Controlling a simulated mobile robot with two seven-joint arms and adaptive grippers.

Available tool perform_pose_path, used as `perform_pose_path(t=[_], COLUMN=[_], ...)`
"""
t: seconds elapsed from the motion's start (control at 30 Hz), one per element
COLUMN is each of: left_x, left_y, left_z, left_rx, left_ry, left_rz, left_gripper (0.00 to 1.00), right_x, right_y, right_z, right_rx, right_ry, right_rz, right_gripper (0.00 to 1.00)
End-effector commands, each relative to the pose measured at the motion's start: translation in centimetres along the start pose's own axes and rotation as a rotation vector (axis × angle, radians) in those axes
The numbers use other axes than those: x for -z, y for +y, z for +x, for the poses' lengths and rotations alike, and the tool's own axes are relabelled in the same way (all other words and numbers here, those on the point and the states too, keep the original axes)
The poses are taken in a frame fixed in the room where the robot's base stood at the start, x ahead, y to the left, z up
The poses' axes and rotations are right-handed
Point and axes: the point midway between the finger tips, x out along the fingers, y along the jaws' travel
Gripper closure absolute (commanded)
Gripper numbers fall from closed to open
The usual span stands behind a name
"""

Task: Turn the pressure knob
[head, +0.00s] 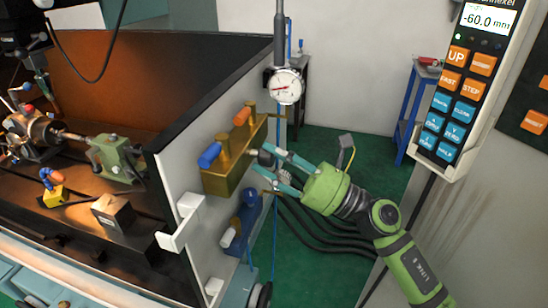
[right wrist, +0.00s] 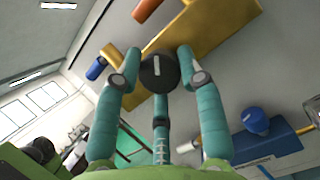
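The pressure knob (right wrist: 158,74) is round and black with a white mark on its face. It sits on the front of a brass-coloured valve block (head: 222,178) on the machine's white side wall, and also shows small in the head view (head: 265,158). My right gripper (head: 264,160) has teal fingers and a green palm. In the right wrist view its fingertips (right wrist: 159,68) lie close against the knob on both sides, with a third finger below it. They appear shut on it. My left gripper is not in view.
An orange knob (head: 242,116) and a blue knob (head: 210,155) are on the same block. A blue unit (head: 240,222) is below, a dial gauge (head: 286,86) above. Black hoses (head: 318,230) hang under my right gripper. A button pendant (head: 460,90) is at right.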

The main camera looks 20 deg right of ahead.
Motion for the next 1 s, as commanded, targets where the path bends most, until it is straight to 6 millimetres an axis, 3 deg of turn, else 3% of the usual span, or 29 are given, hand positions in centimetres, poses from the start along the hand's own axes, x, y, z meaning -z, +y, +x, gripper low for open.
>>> perform_pose_path(t=[0.27, 0.47, 1.0], left_x=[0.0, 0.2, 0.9], left_y=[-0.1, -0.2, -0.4], left_z=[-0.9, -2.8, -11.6], left_rx=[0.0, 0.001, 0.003], left_ry=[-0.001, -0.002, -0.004], left_rz=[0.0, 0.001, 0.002], left_gripper=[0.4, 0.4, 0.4], right_x=[-0.4, -0.7, -1.1], right_y=[0.0, 0.1, 0.3], right_z=[0.1, 0.2, 0.3], right_rx=[0.018, 0.061, 0.249], right_ry=[-0.004, -0.007, -0.021], right_rz=[0.035, 0.136, 0.594], right_gripper=[0.94, 0.94, 0.94])
